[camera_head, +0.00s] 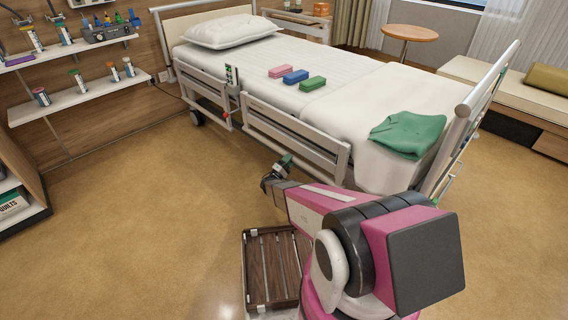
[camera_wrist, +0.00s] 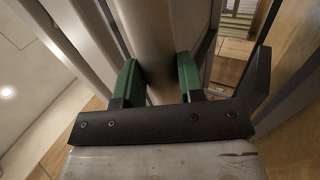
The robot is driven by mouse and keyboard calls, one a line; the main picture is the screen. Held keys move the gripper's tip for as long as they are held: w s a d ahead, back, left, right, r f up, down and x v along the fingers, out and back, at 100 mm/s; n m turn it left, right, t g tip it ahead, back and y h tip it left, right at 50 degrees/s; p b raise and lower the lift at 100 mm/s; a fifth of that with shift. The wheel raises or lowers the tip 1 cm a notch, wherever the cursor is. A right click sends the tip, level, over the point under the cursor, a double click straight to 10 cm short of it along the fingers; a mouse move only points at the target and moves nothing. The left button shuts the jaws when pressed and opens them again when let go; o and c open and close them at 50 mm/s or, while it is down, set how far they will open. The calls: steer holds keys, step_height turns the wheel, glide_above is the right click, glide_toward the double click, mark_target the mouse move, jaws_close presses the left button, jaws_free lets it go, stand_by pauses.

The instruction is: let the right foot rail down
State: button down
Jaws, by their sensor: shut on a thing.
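The right foot rail (camera_head: 292,124), a pale metal side rail with several bars, runs along the near side of the bed (camera_head: 345,90). Its top bar is at about the height of the mattress edge. My gripper (camera_head: 281,163), with green fingers, is at the rail's lower part on the near side. In the wrist view my gripper (camera_wrist: 159,75) has one finger on each side of a smooth grey-beige metal bar (camera_wrist: 158,40) and is shut on it. The bar looks like part of the foot rail. The exact contact is hidden in the head view.
A head-end rail (camera_head: 205,92) with a hand control (camera_head: 231,76) is farther left. Pink, blue and green packs (camera_head: 296,76) and a green cloth (camera_head: 408,134) lie on the bed. A slatted brown wooden piece (camera_head: 270,265) is on the floor. The left floor is clear.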

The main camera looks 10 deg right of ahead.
steer(key=shift+w+d+f+h, duration=0.3)
steer(key=shift+w+d, duration=0.35)
steer(key=shift+d, duration=0.25)
steer(key=c, duration=0.7)
jaws_free()
steer(key=shift+w+d+f, duration=0.1)
steer(key=shift+c, duration=0.2)
steer(key=shift+s+a+r, duration=0.2)
steer(key=shift+a+r, duration=0.05)
steer(key=shift+a, duration=0.05)
